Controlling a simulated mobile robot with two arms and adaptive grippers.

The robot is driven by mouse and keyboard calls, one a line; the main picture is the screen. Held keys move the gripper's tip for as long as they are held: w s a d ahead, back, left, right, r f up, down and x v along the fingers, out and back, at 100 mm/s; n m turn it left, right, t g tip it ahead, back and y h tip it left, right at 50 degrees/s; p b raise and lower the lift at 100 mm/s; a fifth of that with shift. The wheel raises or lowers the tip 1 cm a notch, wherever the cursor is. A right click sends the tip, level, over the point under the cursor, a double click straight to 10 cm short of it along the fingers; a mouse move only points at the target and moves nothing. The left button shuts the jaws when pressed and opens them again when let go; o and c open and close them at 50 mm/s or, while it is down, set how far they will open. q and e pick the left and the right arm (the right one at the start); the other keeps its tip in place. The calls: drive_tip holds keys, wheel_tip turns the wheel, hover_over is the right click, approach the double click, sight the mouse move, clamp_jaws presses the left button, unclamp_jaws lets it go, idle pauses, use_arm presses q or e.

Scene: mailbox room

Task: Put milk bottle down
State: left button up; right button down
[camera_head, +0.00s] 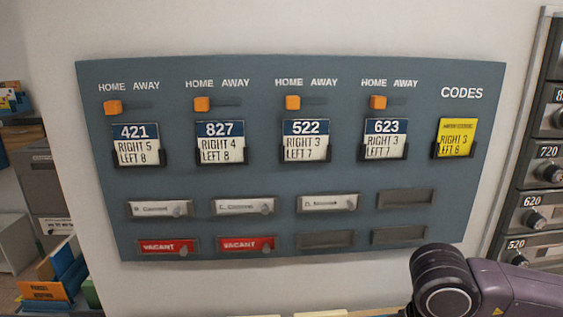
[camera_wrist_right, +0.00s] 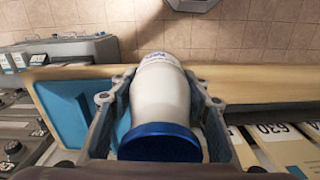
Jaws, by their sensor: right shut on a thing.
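The milk bottle (camera_wrist_right: 160,95) is white with a dark blue cap and some blue print. It shows in the right wrist view, its cap end nearest the camera. My right gripper (camera_wrist_right: 160,98) has a finger on each side of the bottle and is shut on it. The bottle's far end overlaps a pale wooden edge; I cannot tell whether it touches anything there. In the head view only my right arm shows at the lower right; the bottle and both grippers are out of that view.
A blue-grey board (camera_head: 290,180) with orange sliders and number cards hangs on the wall ahead. Dark numbered boxes with knobs (camera_head: 535,219) stand at the right. Shelves and folders (camera_head: 60,270) are at the left. A wooden ledge (camera_wrist_right: 255,82) crosses the wrist view, with numbered cards (camera_wrist_right: 275,135) below it.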

drive_tip(key=shift+s+f, duration=0.15)
drive_tip(key=shift+s, duration=0.05)
drive_tip(key=shift+a, duration=0.1)
drive_tip(key=shift+w, duration=0.15)
idle(0.4)
